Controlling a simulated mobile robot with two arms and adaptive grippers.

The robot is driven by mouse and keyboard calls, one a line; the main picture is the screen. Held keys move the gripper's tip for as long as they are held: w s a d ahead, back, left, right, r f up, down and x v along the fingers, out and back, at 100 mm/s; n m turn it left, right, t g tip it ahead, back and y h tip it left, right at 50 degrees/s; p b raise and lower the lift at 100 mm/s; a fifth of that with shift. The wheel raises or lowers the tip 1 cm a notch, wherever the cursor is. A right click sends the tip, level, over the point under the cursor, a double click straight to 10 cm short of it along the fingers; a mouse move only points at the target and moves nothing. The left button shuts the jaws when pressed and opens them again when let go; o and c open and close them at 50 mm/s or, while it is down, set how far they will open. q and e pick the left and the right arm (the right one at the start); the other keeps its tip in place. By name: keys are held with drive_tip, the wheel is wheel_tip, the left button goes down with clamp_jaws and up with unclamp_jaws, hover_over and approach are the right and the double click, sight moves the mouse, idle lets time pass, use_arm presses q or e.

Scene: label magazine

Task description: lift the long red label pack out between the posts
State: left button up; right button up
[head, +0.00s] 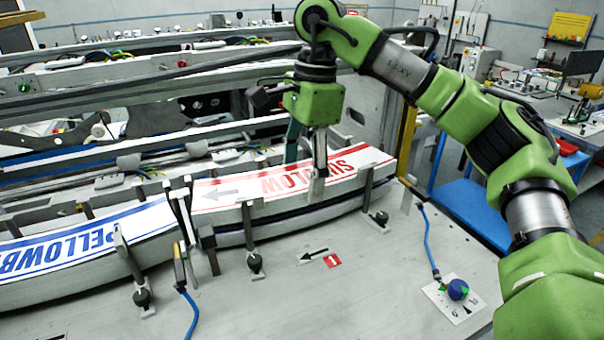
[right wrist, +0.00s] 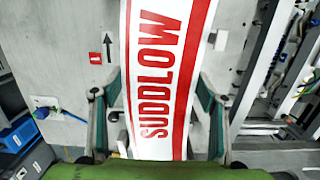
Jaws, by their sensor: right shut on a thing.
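The long red label pack (head: 228,187) is white with red stripes and red SUDDLOW lettering. It lies in a curved stack between upright posts (head: 249,225), to the right of the blue label pack (head: 85,238). My right gripper (head: 318,175) points down over the red pack's right half and is shut on it, one finger at the front edge. In the right wrist view the red pack (right wrist: 158,60) runs between the two fingers of the right gripper (right wrist: 157,100). I cannot tell whether the pack is raised off the layers below. My left gripper is not in view.
More posts stand along the front, including one at the right end (head: 370,190) and one before the blue pack (head: 130,255). A blue knob on a plate (head: 457,290) and blue cables lie at the front right. The grey table front is mostly clear.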

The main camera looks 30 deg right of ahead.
sight(302, 175)
wheel_tip(302, 175, up, 11)
drive_tip(key=p, duration=0.8)
drive_tip(key=shift+p, duration=0.4)
idle(0.7)
drive_tip(key=shift+f, duration=0.15)
idle(0.5)
